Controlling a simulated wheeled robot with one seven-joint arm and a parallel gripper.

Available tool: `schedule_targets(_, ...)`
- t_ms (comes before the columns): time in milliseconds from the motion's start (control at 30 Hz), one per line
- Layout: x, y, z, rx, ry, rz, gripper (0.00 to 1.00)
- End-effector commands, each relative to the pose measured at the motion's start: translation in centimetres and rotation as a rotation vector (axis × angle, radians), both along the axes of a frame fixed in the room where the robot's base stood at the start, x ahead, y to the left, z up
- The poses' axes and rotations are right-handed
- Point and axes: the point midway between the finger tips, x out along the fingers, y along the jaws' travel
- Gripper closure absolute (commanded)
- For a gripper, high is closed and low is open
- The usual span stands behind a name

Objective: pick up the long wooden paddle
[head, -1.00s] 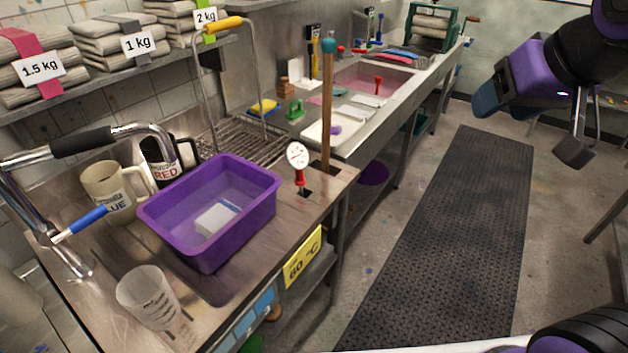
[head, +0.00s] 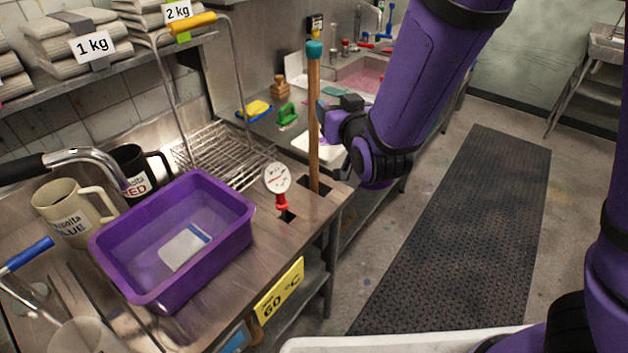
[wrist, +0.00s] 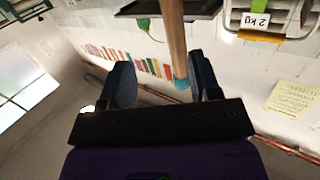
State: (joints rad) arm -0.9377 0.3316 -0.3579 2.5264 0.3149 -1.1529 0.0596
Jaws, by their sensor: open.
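The long wooden paddle (head: 313,130) stands upright in a slot of the steel counter, its teal cap (head: 314,50) at the top. Its lower end is hidden in the slot. My gripper (head: 328,112) is open beside the shaft, below the cap and just right of it in the head view. In the wrist view the paddle's shaft (wrist: 174,40) and teal cap show between the two spread fingers of my gripper (wrist: 160,78), nearer the right finger. I cannot tell whether either finger touches it.
A red-stemmed dial thermometer (head: 277,180) stands in the counter close left of the paddle. A purple tub (head: 120,262) and a wire rack (head: 215,155) are further left. A sink (head: 365,78) lies behind my arm. The floor mat (head: 465,230) at right is clear.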

Motion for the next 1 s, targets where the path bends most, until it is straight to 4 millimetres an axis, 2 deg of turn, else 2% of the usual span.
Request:
schedule_targets(167,-0.6,1.6,-0.7,-0.012,-0.085,0.022,0.43)
schedule_targets(267,-0.2,2.0,-0.7,-0.012,-0.103,0.025,0.43)
schedule_targets(500,3.1,3.1,-0.7,-0.014,-0.106,0.025,0.43)
schedule_targets(833,5.5,3.8,-0.7,-0.013,-0.104,0.026,0.43)
schedule_targets(1000,7.9,4.3,-0.7,-0.013,-0.105,0.025,0.43)
